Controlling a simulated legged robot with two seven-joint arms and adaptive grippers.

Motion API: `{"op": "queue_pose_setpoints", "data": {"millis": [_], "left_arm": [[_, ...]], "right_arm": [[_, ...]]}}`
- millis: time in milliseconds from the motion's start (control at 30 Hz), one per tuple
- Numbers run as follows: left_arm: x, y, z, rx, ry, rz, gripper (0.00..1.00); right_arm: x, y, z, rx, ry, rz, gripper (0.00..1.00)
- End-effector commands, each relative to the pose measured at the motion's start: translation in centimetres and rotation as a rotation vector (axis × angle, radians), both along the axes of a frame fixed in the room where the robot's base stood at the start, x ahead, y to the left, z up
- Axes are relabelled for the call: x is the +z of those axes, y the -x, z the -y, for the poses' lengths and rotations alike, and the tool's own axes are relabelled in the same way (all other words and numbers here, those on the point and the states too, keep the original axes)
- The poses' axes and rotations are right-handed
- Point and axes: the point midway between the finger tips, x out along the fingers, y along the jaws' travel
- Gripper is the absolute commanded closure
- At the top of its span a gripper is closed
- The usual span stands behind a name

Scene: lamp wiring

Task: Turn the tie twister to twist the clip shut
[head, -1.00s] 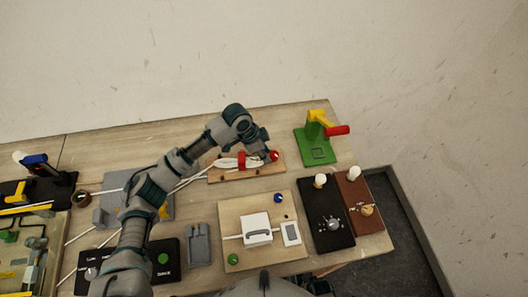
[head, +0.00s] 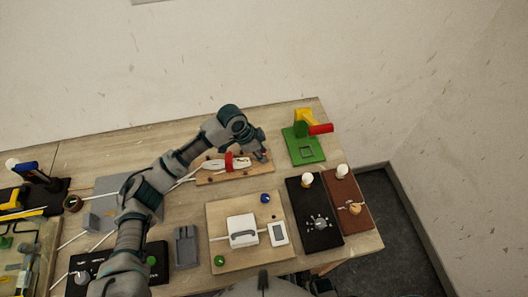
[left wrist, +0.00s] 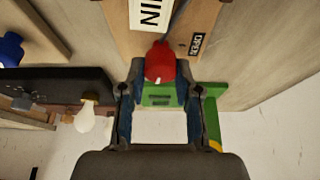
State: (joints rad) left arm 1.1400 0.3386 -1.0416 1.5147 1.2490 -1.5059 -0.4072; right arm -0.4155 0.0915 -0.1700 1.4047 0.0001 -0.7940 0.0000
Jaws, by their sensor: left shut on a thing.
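The tie twister appears as a round red knob (left wrist: 160,62) at the end of a wooden board (head: 215,180). In the head view my gripper mostly hides it. My left gripper (head: 262,155) is down at the board's right end. In the left wrist view its two fingers (left wrist: 161,72) are shut on the knob, one on each side. A red clip (head: 230,162) sits around a bundle of white cable (head: 212,165) on the board. Whether the clip is twisted tight is too small to tell. My right gripper is not in view.
A green stand (head: 304,150) with a yellow arm and red handle stands right of the board. In front are a wooden panel (head: 225,210) with a white box, a black dial box (head: 312,205) and a brown box (head: 352,190) with bulbs.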

Motion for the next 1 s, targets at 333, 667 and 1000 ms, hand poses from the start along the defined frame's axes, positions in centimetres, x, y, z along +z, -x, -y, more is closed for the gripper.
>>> {"op": "queue_pose_setpoints", "data": {"millis": [333,667,1000], "left_arm": [[-0.19,-0.2,-0.59,0.008,-0.012,-0.002,1.0],[-0.23,-0.23,-0.68,0.009,-0.013,-0.002,1.0],[-0.15,-0.17,-0.2,0.004,-0.009,-0.001,0.42]], "right_arm": [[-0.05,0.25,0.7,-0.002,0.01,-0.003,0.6],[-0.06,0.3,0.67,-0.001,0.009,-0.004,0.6],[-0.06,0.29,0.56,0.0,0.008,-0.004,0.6]]}}
